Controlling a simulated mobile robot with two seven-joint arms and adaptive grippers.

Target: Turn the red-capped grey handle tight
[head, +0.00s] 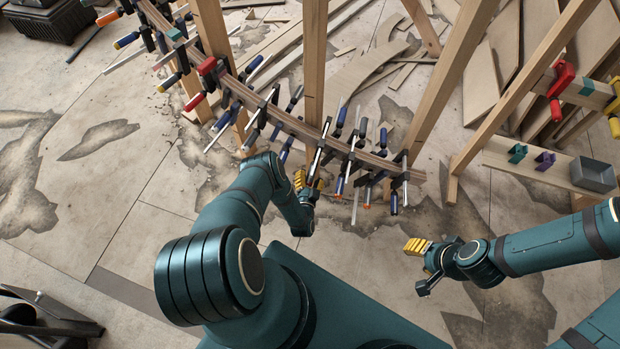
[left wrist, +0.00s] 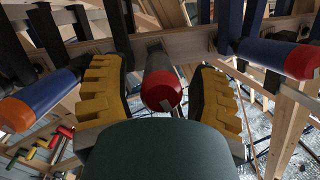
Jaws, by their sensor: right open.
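The red-capped grey handle (left wrist: 161,76) points toward the camera in the left wrist view, with its red end facing me. My left gripper (left wrist: 160,88) is open, with one yellow ribbed finger on each side of the handle. A narrow gap shows on both sides, so the fingers look apart from it. In the head view my left gripper (head: 306,181) is at the front of the clamped curved stringer (head: 290,122); I cannot make out the red cap there. My right gripper (head: 423,265) is open and empty, over the floor at the right.
Several clamps line the stringer among wooden posts (head: 313,60). A grey bin (head: 593,174) sits on a shelf at the right. Floor around my right gripper is clear.

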